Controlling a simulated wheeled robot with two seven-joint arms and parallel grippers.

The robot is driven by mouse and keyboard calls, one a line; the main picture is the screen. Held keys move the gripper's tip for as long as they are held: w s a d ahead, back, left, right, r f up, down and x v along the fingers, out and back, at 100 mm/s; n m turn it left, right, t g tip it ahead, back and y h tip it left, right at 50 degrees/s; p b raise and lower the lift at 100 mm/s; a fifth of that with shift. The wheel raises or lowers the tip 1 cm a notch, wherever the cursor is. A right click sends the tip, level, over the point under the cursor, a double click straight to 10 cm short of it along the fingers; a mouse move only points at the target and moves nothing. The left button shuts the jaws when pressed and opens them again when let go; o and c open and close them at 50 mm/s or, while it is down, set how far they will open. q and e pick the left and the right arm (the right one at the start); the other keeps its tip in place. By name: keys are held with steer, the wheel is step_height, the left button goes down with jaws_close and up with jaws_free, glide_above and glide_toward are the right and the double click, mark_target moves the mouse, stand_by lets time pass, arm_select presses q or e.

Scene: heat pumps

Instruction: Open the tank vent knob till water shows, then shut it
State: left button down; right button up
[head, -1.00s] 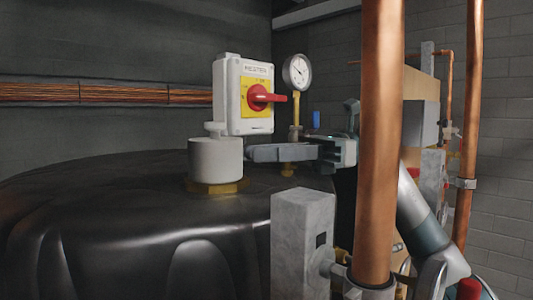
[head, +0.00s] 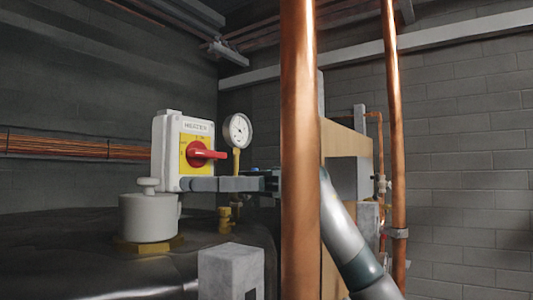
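The tank (head: 60,240) is black and rounded, at the lower left of the head view. On it, a white cylindrical vent (head: 148,220) stands upright on a brass hex base, with a small white knob (head: 148,186) on top. My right gripper (head: 186,184) reaches in from the right behind the copper pipe, fingers pointing left. Its grey fingertips are just right of the knob at about its height, with a small gap in the picture. The fingers show edge-on, so their opening is hidden. No water shows at the vent. My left gripper is not in view.
A white switch box (head: 168,127) with a red handle (head: 203,154) stands close behind the vent and fingers. A gauge (head: 237,131) stands right of it. A thick copper pipe (head: 299,130) crosses in front of my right arm. A grey block (head: 230,268) stands at the front.

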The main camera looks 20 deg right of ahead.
steer(key=s+d+r+b, duration=0.4)
steer(key=s+d+r, duration=0.2)
steer(key=s+d, duration=0.1)
steer(key=shift+s+d+r, duration=0.25)
steer(key=shift+d+r, duration=0.1)
steer(key=shift+d, duration=0.55)
